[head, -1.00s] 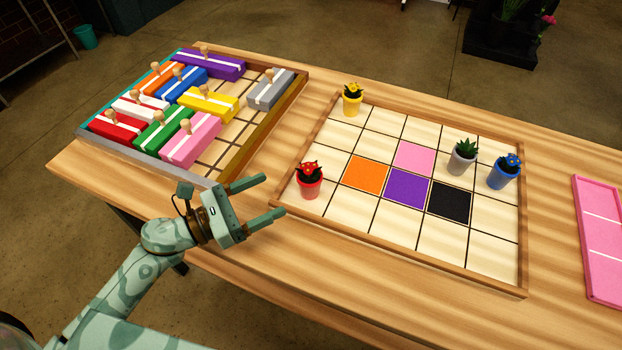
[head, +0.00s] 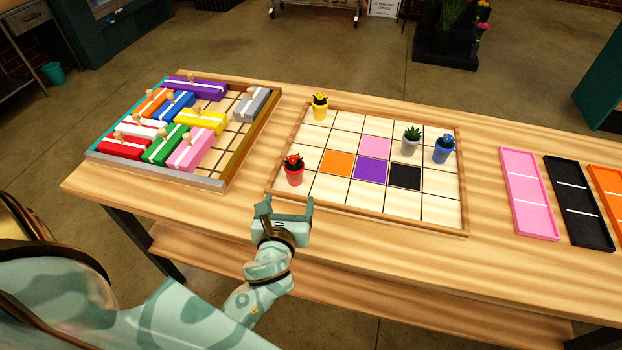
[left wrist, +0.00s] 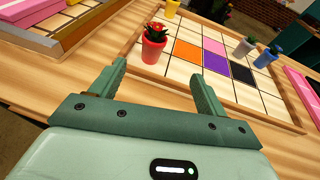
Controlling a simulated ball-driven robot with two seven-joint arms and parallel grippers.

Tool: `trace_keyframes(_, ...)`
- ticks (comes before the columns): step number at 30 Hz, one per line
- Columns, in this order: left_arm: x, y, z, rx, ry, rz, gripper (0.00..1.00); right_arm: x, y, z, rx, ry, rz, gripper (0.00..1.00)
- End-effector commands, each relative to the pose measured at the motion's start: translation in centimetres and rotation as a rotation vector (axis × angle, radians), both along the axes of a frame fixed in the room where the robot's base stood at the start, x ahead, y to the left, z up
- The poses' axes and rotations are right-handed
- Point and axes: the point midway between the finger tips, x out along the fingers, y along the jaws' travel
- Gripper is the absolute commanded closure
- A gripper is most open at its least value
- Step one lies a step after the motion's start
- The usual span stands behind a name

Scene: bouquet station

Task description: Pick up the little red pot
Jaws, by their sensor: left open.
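The little red pot (head: 294,176) holds a red flower and stands upright in the left front corner cell of the wooden grid tray (head: 366,209). It also shows in the left wrist view (left wrist: 152,52), beyond the fingers and between their lines. My left gripper (head: 283,205) is open and empty, just in front of the tray's near edge, short of the pot and not touching it. Its two fingers show in the left wrist view (left wrist: 160,90). My right gripper is not in view.
The yellow pot (head: 320,107), grey pot (head: 411,145) and blue pot (head: 444,150) stand on the same grid. A box of coloured handled blocks (head: 198,183) lies left. Pink (head: 530,205) and black (head: 577,195) trays lie right. Bare table lies in front of the grid.

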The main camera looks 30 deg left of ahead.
Motion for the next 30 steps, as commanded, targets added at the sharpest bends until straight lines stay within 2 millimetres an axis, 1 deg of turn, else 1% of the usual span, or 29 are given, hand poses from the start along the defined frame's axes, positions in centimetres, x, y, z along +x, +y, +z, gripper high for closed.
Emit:
trace_keyframes(2, 0.0, 0.6, -0.4, 0.021, 0.023, 0.023, 0.25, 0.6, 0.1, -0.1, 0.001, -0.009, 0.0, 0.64)
trace_keyframes(4, 0.6, 1.1, -0.7, 0.029, 0.031, 0.031, 0.25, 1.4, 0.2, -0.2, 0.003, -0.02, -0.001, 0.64)
trace_keyframes(7, 2.5, 2.0, -1.3, 0.032, 0.03, 0.031, 0.25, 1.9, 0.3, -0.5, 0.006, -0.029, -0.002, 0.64)
trace_keyframes(12, 6.3, 3.7, -2.7, 0.031, 0.03, 0.03, 0.25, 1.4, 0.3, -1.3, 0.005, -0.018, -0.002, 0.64)
trace_keyframes(15, 8.0, 4.5, -3.2, 0.031, 0.031, 0.029, 0.25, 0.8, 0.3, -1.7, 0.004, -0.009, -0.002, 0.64)
trace_keyframes(23, 10.1, 5.4, -3.8, 0.031, 0.03, 0.03, 0.25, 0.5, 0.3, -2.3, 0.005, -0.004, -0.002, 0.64)
trace_keyframes(27, 12.3, 6.1, -4.6, 0.028, 0.03, 0.029, 0.25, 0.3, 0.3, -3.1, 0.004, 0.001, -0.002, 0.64)
trace_keyframes(30, 13.5, 6.7, -4.9, 0.03, 0.03, 0.029, 0.25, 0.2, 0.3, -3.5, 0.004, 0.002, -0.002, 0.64)
